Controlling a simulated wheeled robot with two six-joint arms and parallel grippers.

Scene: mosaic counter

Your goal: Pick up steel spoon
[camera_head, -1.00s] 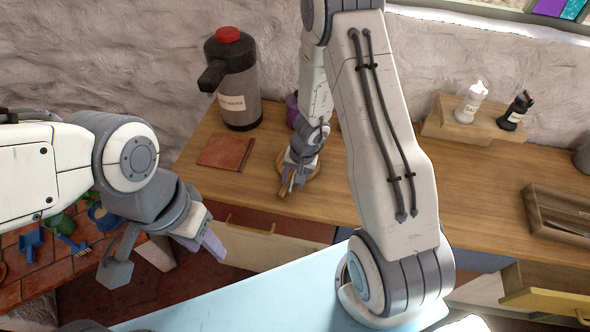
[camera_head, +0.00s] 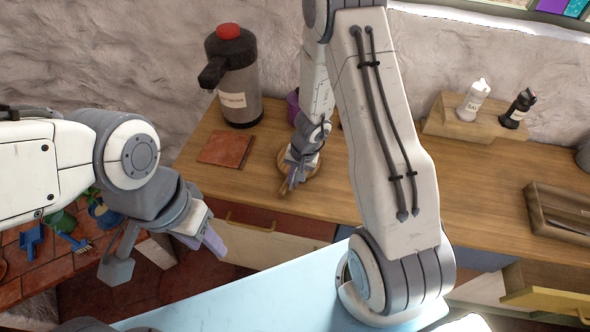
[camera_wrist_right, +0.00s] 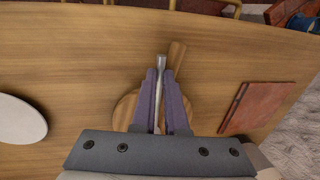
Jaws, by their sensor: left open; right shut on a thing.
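The steel spoon (camera_wrist_right: 161,63) shows as a thin metal shaft between the purple fingers of my right gripper (camera_wrist_right: 161,75) in the right wrist view. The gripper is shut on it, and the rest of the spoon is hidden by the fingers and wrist. In the head view my right gripper (camera_head: 292,184) is low over a round wooden board (camera_head: 311,168) on the counter; the spoon is too small to make out there. My left gripper (camera_head: 165,252) is open and empty, away from the counter at the lower left.
A reddish-brown square tile or book (camera_head: 226,149) lies left of the round board, also in the wrist view (camera_wrist_right: 258,107). A grey flask (camera_head: 237,85) stands behind it. A white oval thing (camera_wrist_right: 20,120) lies left in the wrist view. An open drawer (camera_head: 548,292) juts out at right.

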